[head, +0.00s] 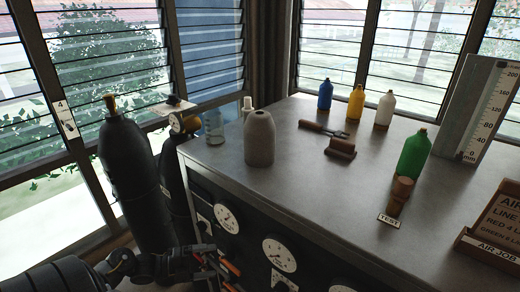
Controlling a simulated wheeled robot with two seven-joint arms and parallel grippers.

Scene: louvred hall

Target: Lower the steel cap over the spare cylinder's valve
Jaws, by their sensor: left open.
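The steel cap looks to be the grey, dome-shouldered piece (260,138) standing upright on the bench's near left corner. A tall black cylinder (136,185) with a bare brass valve (110,103) on top stands left of the bench; it looks like the spare. The cap is apart from it. My left gripper (229,267) is low at the bottom, in front of the bench's gauge panel, below the cap and right of the cylinder. It is open and nothing shows between its fingers. My right gripper is not in view.
A second black cylinder (173,180) with a gauge stands between the first and the bench (310,180). A glass jar (213,127) is left of the cap. The bench's middle front is clear.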

